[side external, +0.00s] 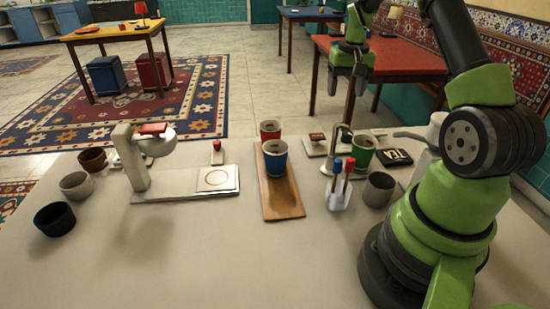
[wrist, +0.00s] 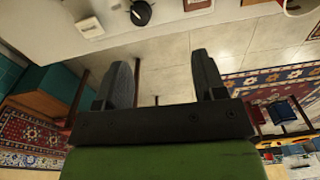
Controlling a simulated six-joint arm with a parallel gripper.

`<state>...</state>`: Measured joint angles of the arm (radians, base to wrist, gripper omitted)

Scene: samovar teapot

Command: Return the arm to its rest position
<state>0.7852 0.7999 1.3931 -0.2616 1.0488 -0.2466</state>
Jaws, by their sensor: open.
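My gripper (side external: 348,85) is raised at the upper right in the side external view, with its fingers pointing down above the far part of the counter. Its two dark fingers stand apart with nothing between them, as the wrist view (wrist: 163,72) also shows. A grey metal pot with a spout (side external: 432,134) stands at the right, partly hidden behind my arm. A red cup (side external: 270,126) and a blue cup (side external: 274,160) stand on a wooden board (side external: 283,205). A green cup (side external: 363,152) stands to their right.
A white stand with a red top (side external: 137,160) is at left, near brown (side external: 93,160), grey (side external: 75,187) and black (side external: 54,219) cups. A white holder (side external: 338,198) with red and blue sticks and a dark grey cup (side external: 378,191) stand near my arm. The front counter is clear.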

